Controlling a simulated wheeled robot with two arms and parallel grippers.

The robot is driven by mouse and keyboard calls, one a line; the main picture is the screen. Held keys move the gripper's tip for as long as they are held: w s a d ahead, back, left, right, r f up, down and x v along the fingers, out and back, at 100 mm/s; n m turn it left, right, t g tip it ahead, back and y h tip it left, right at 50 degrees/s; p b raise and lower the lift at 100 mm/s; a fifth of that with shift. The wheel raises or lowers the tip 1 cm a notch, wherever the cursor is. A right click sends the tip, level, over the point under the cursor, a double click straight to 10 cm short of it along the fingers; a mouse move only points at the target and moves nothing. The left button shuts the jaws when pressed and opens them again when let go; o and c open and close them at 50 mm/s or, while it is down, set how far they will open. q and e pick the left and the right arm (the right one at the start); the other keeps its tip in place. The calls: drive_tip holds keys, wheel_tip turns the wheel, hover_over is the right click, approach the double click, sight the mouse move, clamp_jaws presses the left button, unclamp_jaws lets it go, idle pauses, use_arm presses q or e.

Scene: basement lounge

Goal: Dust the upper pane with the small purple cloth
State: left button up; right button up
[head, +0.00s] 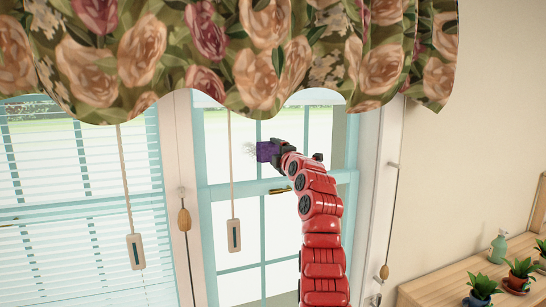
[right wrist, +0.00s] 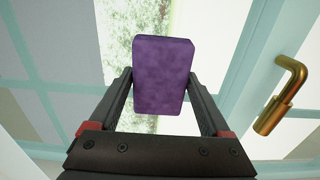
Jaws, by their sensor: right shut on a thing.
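The small purple cloth (head: 265,151) looks like a thick rectangular pad. My right gripper (head: 273,151) is shut on it, in front of the window's upper pane (head: 244,125). In the right wrist view the cloth (right wrist: 163,75) sits between the two fingers of the gripper (right wrist: 160,88). A faint grey wispy mark (head: 249,148) shows on the pane just left of the cloth. I cannot tell whether the cloth touches the glass. My left gripper is not in view.
A floral valance (head: 240,50) hangs over the window top. A blind cord with a tag (head: 233,235) hangs left of my arm. A brass handle (right wrist: 283,95) is at right in the wrist view. Potted plants (head: 483,288) and a green bottle (head: 499,246) stand on a wooden surface.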

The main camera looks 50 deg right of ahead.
sight(259, 155)
drive_tip(key=shift+w+a+f, duration=0.15)
drive_tip(key=shift+w+a, duration=0.1)
drive_tip(key=shift+a, duration=0.1)
drive_tip(key=shift+w+a+b, duration=0.35)
drive_tip(key=shift+w+a, duration=0.05)
drive_tip(key=shift+a, duration=0.3)
drive_tip(key=shift+w+a+b, duration=0.35)
drive_tip(key=shift+a, duration=0.3)
drive_tip(key=shift+w+a+b, duration=0.3)
drive_tip(key=shift+a, duration=0.25)
drive_tip(key=shift+w+a+b, duration=0.25)
drive_tip(key=shift+w+a, duration=0.2)
drive_tip(key=shift+a, duration=0.45)
drive_tip(key=shift+w+a+b, duration=0.2)
drive_tip(key=shift+w+a, duration=0.3)
drive_tip(key=shift+a, duration=0.4)
drive_tip(key=shift+w+a+b, duration=0.25)
drive_tip(key=shift+w+a, duration=0.2)
drive_tip(key=shift+a, duration=0.45)
drive_tip(key=shift+d, duration=0.1)
drive_tip(key=shift+s, duration=0.1)
